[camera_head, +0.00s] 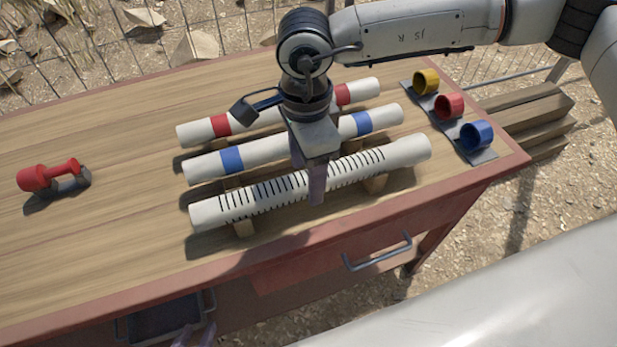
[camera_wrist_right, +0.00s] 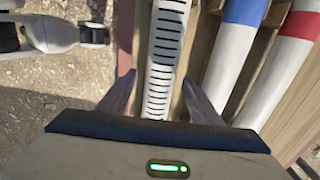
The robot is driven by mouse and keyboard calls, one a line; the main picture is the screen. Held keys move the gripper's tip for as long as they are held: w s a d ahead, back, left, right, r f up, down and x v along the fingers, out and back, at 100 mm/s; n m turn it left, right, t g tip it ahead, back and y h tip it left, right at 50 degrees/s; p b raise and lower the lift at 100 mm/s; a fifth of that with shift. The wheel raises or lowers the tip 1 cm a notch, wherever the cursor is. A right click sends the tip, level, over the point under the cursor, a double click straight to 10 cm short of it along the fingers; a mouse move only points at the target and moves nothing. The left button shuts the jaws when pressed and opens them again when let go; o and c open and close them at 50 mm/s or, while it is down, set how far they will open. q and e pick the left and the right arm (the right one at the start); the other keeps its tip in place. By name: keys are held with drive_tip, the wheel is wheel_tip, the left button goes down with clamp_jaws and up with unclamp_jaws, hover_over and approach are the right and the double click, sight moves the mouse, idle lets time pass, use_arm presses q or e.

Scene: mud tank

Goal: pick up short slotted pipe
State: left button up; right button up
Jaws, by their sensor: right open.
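The white slotted pipe (camera_head: 235,205) with black slots lies across wooden supports at the front of the table. It also shows in the wrist view (camera_wrist_right: 166,45), running between the two fingers. My right gripper (camera_head: 317,190) points down over the middle of this pipe, with one finger in front of its near side. In the wrist view the right gripper (camera_wrist_right: 160,100) is open, one finger on each side of the pipe, with gaps left. Two purplish tips of my left gripper (camera_head: 195,337) show at the bottom edge, apart, low in front of the table.
Behind it lie a blue-banded pipe (camera_head: 280,152) and a red-banded pipe (camera_head: 270,117), close and parallel. Yellow, red and blue cups (camera_head: 477,135) stand at right. A red tool (camera_head: 48,176) lies on the left. A drawer handle (camera_head: 378,256) juts from the table front.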

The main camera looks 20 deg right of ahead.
drive_tip(key=shift+f, duration=0.3)
drive_tip(key=shift+r, duration=0.1)
drive_tip(key=c, duration=1.4)
